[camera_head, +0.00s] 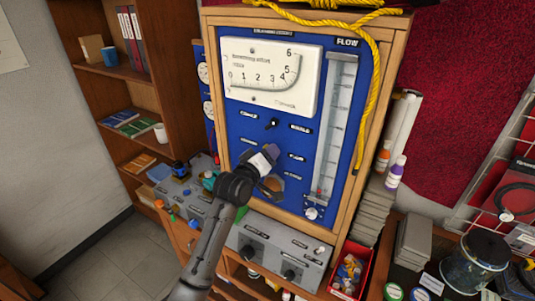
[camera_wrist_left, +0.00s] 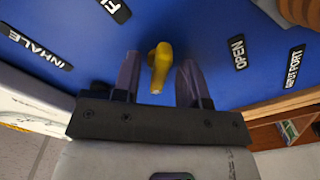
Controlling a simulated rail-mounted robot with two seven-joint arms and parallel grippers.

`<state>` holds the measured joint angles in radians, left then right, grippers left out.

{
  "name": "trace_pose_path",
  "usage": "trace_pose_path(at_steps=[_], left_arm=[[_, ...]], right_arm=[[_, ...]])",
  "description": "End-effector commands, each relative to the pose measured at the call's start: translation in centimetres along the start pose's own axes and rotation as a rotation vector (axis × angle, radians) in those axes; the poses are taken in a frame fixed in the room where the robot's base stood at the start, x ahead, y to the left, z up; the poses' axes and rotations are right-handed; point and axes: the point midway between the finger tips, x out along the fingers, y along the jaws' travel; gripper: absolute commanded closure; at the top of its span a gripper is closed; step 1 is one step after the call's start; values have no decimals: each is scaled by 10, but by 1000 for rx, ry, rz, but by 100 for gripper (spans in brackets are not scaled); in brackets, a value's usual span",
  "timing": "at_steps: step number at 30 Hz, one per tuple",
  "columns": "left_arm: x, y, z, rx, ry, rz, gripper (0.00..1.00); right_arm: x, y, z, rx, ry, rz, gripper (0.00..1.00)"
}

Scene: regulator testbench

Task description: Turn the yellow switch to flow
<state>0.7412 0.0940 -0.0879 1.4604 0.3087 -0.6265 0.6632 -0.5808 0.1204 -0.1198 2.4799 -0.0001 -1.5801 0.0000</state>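The yellow switch (camera_wrist_left: 160,66) shows in the left wrist view as a small lever on the blue panel (camera_wrist_left: 190,25). My left gripper (camera_wrist_left: 159,62) is open, with one purple-grey finger on each side of the switch. I cannot tell whether either finger touches it. A label starting with "FL" (camera_wrist_left: 115,9), cut off by the frame edge, lies up and left of the switch. In the head view my left gripper (camera_head: 268,160) is at the middle of the panel and hides the yellow switch. My right gripper is in neither view.
An "OPEN" label (camera_wrist_left: 237,53) is right of the switch. A black knob (camera_head: 273,123) sits above my gripper, under the white gauge (camera_head: 272,75). The clear flow tube (camera_head: 335,130) stands to the right. A grey control box (camera_head: 280,250) lies below.

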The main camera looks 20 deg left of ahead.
Motion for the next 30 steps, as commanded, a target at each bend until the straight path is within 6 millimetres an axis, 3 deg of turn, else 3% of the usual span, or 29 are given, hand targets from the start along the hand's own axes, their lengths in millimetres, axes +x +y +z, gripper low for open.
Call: trace_pose_path(at_steps=[6,18,30], left_arm=[[0,0,0,0,0,1,62],[0,0,0,0,0,1,100],[0,0,-1,48,1,0,100]], right_arm=[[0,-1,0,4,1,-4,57],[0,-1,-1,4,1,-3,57],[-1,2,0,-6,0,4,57]])
